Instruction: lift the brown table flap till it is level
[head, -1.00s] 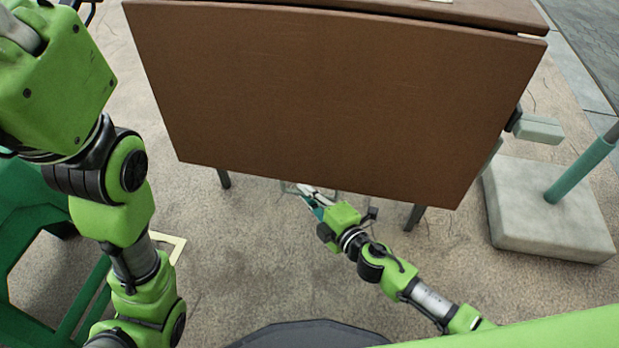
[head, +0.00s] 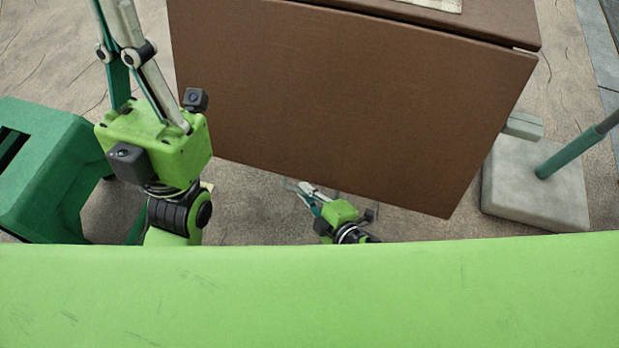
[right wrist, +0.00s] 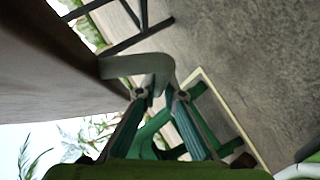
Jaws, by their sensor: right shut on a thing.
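The brown table flap (head: 350,95) hangs down steeply from the edge of the brown table top (head: 490,24) in the head view. In the right wrist view the flap (right wrist: 50,75) fills the left side. My right gripper (head: 304,188) is at the flap's lower edge. In the right wrist view its fingers (right wrist: 158,92) are shut on a pale curved handle (right wrist: 135,66) that reaches out from the flap. My left gripper (head: 128,35) is raised left of the flap, apart from it, with its fingertips beyond the top of the picture.
A green stool-like object (head: 50,170) stands on the floor at the left. A pale block base (head: 530,190) with a green post (head: 575,152) stands right of the flap. A pale item (head: 435,4) lies on the table top. My own green body part covers the bottom.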

